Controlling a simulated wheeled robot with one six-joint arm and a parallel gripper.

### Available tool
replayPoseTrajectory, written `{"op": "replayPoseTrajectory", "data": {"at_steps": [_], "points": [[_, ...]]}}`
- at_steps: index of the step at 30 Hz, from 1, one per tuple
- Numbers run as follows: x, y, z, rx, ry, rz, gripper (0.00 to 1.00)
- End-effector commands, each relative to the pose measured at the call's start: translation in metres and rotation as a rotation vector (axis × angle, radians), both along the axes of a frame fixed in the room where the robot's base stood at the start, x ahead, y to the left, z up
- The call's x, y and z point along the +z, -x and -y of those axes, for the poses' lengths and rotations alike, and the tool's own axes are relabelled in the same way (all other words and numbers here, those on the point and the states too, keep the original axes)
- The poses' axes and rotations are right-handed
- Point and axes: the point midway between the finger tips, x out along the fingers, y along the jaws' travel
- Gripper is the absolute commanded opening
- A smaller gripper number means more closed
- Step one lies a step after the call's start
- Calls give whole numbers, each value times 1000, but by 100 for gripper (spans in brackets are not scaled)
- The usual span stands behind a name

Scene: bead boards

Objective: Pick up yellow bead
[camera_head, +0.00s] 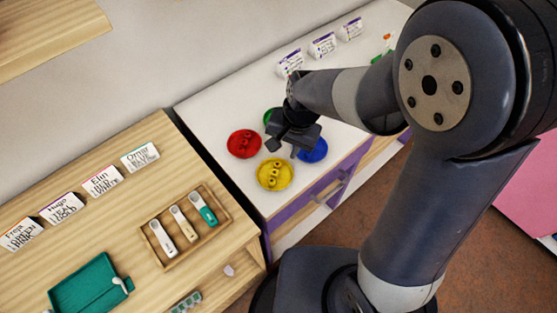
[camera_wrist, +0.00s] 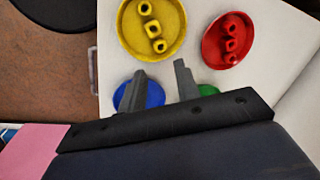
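A yellow dish (camera_head: 262,183) holds several yellow beads (camera_head: 274,173) on the white cabinet top. In the wrist view the yellow dish (camera_wrist: 129,38) is at the top, with yellow beads (camera_wrist: 152,28) in a row inside it. My gripper (camera_head: 294,150) is above the dishes, just behind the yellow one in the head view. In the wrist view my gripper (camera_wrist: 160,68) has its two fingers apart with nothing between them. The fingertips are short of the yellow dish, over the blue and green dishes.
A red dish (camera_head: 243,144) with red beads is left of my gripper. A blue dish (camera_head: 314,151) and a green dish (camera_head: 267,117) are partly hidden by it. Small labelled cards (camera_head: 322,45) stand behind. A wooden table with a tray (camera_head: 223,218) is at left.

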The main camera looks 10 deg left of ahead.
Motion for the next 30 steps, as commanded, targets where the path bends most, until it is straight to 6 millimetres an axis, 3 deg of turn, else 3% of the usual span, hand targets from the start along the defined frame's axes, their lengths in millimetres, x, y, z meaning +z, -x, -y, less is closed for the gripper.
{"op": "replayPoseTrajectory", "data": {"at_steps": [18,27,30], "points": [[-56,7,-15,1,1,-1,31],[-61,8,-15,2,3,-4,31],[-61,8,-15,2,5,-7,22]]}}
